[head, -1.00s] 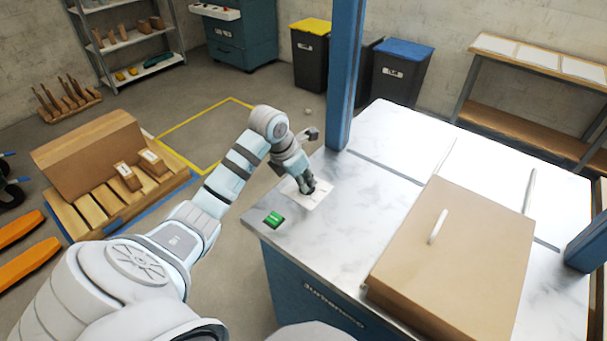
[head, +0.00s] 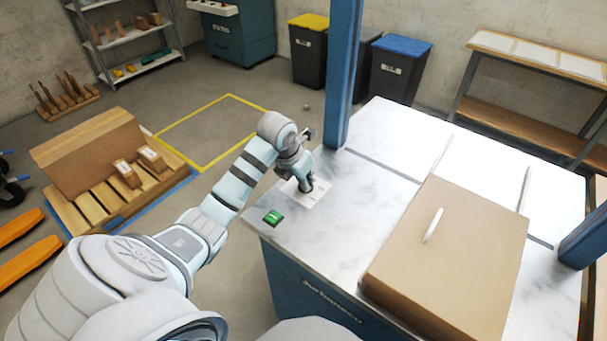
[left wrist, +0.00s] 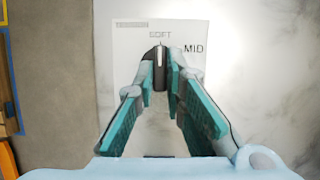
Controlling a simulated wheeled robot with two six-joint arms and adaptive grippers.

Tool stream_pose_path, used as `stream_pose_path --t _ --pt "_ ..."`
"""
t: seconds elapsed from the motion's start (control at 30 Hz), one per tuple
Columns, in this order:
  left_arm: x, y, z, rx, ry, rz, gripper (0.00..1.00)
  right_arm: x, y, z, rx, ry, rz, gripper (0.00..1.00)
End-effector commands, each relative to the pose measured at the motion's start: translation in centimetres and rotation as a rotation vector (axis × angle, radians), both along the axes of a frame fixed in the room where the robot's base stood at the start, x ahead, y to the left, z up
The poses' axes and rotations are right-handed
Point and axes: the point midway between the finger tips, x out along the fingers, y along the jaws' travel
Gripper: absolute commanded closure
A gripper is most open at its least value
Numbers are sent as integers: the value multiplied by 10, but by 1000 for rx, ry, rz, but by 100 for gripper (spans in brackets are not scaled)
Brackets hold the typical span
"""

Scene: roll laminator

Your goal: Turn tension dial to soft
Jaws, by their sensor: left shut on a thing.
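The tension dial (left wrist: 160,58) is a dark knob with a white pointer line, on a white label plate (left wrist: 128,60) on the machine's marbled top. In the left wrist view the plate reads "TENSION", with "SOFT" straight above the dial and "MID" to its upper right. The pointer line points up towards "SOFT". My left gripper (left wrist: 160,85) is shut on the dial, a teal-padded finger on each side. In the head view my left gripper (head: 307,186) reaches down onto the plate (head: 304,196) and hides most of the dial. My right gripper is not in view.
A green switch (head: 273,218) lies on the top near the front left corner. A tan cover with a white handle (head: 432,226) stands to the right. A blue post (head: 345,75) rises just behind the gripper. The marbled top (head: 350,215) between is clear.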

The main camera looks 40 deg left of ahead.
Motion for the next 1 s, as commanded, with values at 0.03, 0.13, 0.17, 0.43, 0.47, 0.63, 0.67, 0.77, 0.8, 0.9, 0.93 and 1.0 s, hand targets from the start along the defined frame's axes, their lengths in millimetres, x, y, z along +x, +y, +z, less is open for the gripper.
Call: stream_pose_path --t 0.03,0.13,0.17,0.43,0.47,0.63,0.67,0.77,0.8,0.9,0.93,1.0 --pt "-2 -1 -3 -4 8 1 86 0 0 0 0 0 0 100" --pt "-1 -1 -2 -4 7 1 70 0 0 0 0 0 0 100" --pt "-1 -1 -2 -3 7 0 69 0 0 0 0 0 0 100" --pt "-1 0 0 -1 3 0 69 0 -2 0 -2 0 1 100" --pt "-1 0 1 -1 2 0 69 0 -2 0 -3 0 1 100" --pt "-12 0 28 2 0 -2 69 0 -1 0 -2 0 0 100" --pt "-14 0 36 3 -2 -1 69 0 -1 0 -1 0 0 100" --pt "-25 0 63 3 -2 -1 69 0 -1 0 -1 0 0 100" --pt "-30 0 73 2 -1 0 69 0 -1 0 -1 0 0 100" --pt "-39 -1 94 0 0 -1 69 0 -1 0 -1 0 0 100" --pt "-41 -1 98 -2 0 -1 69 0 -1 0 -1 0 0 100" --pt "-44 -1 105 -2 1 -2 69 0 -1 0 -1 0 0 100"
